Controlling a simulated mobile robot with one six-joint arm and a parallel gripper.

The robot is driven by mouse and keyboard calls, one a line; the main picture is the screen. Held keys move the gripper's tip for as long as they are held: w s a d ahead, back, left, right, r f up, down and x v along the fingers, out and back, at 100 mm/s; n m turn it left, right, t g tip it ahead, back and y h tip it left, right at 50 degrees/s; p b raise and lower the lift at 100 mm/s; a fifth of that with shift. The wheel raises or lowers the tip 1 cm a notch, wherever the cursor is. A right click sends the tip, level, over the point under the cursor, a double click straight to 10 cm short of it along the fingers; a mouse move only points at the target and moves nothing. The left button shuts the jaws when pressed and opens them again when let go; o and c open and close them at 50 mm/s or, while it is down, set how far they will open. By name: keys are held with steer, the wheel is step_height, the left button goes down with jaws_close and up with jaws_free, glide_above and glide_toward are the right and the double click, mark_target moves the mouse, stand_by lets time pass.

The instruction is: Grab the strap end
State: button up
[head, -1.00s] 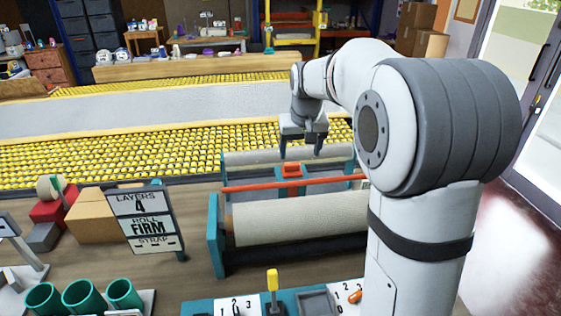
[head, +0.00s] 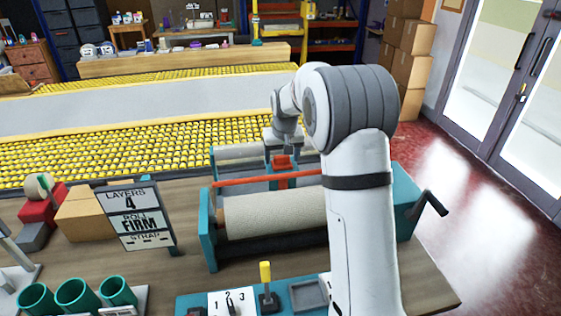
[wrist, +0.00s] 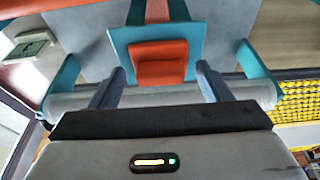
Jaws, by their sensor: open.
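The strap end looks like an orange-red tab (head: 283,162) above the roller frame (head: 208,232). In the wrist view the tab (wrist: 160,62) sits on a teal plate (wrist: 122,40), with a reddish strap (wrist: 157,10) running up from it. My gripper (wrist: 160,70) is open, with one finger on each side of the tab and a gap at both sides. In the head view my gripper (head: 285,148) is just over the tab, partly hidden by my arm. I cannot tell the exact height between fingertips and tab.
A cream roll (head: 270,212) and an orange bar (head: 240,181) lie in front of the tab. A sign (head: 135,216) reading "LAYERS 4, ROLL FIRM, STRAP" stands left. A yellow-handled lever (head: 265,272) is in front, and a dark crank (head: 432,204) sticks out right.

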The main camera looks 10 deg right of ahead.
steer(key=shift+c, duration=0.5)
steer(key=c, duration=1)
